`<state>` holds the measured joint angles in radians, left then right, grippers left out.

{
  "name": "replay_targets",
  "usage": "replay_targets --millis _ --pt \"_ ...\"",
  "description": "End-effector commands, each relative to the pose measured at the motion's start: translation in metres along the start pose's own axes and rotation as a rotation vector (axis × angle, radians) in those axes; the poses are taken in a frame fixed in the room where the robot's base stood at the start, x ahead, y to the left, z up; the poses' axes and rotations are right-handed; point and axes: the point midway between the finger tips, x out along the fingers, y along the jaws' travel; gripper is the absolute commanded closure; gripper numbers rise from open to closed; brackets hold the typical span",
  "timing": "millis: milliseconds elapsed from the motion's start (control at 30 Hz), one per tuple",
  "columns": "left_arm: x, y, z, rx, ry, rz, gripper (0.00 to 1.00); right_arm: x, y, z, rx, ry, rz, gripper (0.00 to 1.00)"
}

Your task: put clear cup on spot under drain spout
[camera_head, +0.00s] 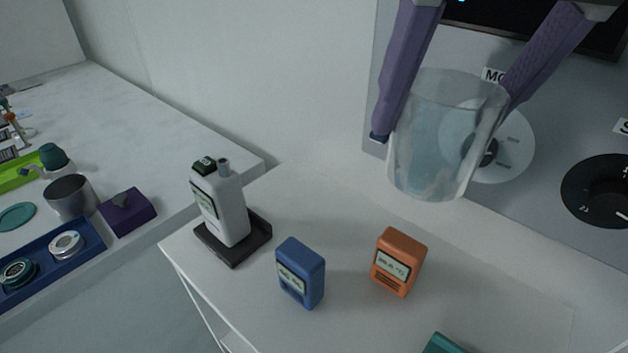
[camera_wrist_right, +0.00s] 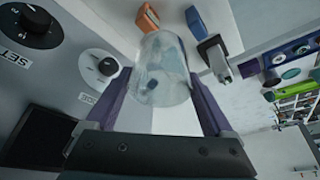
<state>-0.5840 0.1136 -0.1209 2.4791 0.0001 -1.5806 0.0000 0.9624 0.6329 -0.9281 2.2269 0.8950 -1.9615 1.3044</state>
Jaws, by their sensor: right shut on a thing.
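The clear cup (camera_head: 440,150) is held upright in the air in the head view, in front of a grey panel with dials. My right gripper (camera_head: 445,115) is shut on it, with one purple finger on each side. The cup also shows between the fingers in the right wrist view (camera_wrist_right: 160,75). It hangs above the back of a white table (camera_head: 350,225). I cannot make out a drain spout or the marked spot in either view. My left gripper is in neither view.
A grey bottle-shaped device (camera_head: 222,205) stands on a black base (camera_head: 250,240). A blue meter (camera_head: 300,273) and an orange meter (camera_head: 399,262) stand on the white table. A teal item (camera_head: 443,345) is at the bottom edge. Another bench (camera_head: 150,130) with several items is at left.

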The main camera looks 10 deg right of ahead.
Motion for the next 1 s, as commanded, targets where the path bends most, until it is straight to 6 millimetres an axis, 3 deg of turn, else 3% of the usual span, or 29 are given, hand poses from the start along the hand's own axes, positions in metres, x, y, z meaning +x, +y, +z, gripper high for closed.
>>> replay_targets --millis 33,200,467,733,1000 --pt "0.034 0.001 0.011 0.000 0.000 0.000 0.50 0.028 -0.001 0.009 0.001 0.007 0.003 0.68" --pt "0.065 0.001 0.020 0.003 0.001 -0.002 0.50 0.047 -0.003 0.015 0.008 0.009 0.015 0.68" --pt "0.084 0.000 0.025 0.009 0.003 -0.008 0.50 0.067 -0.003 0.023 0.010 0.005 0.023 0.68" --pt "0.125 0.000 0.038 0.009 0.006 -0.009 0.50 0.141 -0.002 0.054 0.010 0.002 0.023 0.68" --pt "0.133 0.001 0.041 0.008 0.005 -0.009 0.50 0.190 -0.001 0.072 0.009 0.008 0.025 0.68"
